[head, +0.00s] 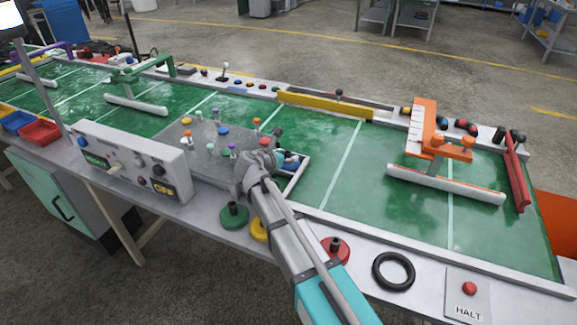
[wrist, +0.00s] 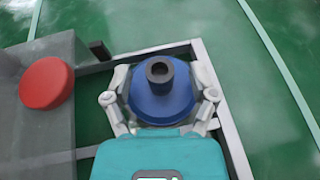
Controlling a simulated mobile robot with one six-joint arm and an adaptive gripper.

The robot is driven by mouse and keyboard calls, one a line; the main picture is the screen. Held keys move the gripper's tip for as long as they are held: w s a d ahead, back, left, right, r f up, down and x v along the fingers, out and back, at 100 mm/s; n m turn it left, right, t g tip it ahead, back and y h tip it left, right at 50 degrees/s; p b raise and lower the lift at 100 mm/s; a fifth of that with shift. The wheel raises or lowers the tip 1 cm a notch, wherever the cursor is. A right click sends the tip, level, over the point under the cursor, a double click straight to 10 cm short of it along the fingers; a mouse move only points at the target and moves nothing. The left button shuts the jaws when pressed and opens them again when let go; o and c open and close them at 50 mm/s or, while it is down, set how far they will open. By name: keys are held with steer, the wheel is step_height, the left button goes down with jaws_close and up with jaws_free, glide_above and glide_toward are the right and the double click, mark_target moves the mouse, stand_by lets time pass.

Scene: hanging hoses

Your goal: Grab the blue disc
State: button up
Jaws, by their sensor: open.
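The blue disc (wrist: 160,100) has a dark hollow hub standing up from its middle. In the wrist view it lies in the corner of a pale-rimmed tray (wrist: 222,120). My gripper (wrist: 160,75) is open, with one finger on each side of the disc. The fingers are very close to its rim; I cannot tell whether they touch it.
A red round piece (wrist: 47,82) sits on a grey block left of the disc. Several coloured pegs stand on a grey board (head: 190,150) left of my gripper. Green (head: 234,215), yellow (head: 258,229) and red (head: 335,250) discs lie along the front edge.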

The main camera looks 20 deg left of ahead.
steer(key=shift+w+d+f, duration=0.1)
steer(key=shift+w, duration=0.2)
steer(key=shift+c, duration=0.3)
jaws_close()
